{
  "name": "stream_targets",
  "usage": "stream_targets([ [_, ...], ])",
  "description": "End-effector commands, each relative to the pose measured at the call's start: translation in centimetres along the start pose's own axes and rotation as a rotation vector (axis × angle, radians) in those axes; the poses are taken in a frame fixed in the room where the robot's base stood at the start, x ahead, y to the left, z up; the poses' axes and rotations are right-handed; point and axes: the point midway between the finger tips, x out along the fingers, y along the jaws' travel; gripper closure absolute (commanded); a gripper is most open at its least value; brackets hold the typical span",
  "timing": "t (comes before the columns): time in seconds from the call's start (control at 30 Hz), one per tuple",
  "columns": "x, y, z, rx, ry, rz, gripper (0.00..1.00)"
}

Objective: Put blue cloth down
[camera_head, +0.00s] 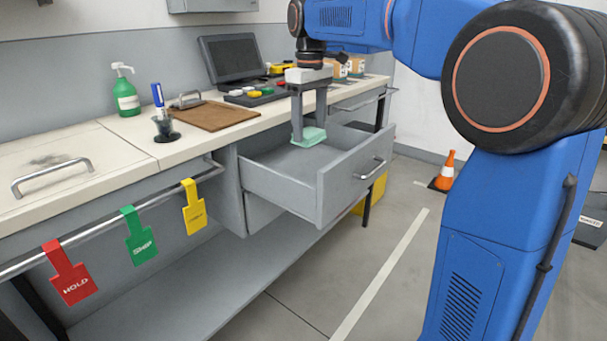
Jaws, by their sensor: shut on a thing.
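A small, flat, folded cloth (313,138), pale blue-green in colour, is between the fingertips of my gripper (308,122). My gripper points down and is shut on the cloth. The cloth is at the open grey drawer (345,183), over its inside near the worktop edge. I cannot tell whether the cloth touches the drawer floor. The visible part of the drawer floor is bare.
The worktop (95,143) holds a green pump bottle (126,97), a pen in a holder (163,125), a brown clipboard (213,116) and a monitor (231,60). HOLD (70,277), SHIP (139,239) and yellow tags hang on the front rail. An orange cone (446,170) stands on the floor.

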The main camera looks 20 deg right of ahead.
Motion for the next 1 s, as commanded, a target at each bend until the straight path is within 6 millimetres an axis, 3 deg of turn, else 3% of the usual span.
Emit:
stream_targets([
  [0.5,7.4,-0.1,0.1,0.0,-0.002,-0.001,0.61],
  [1.0,12.1,-0.1,0.1,0.0,-0.002,-0.001,0.61],
])
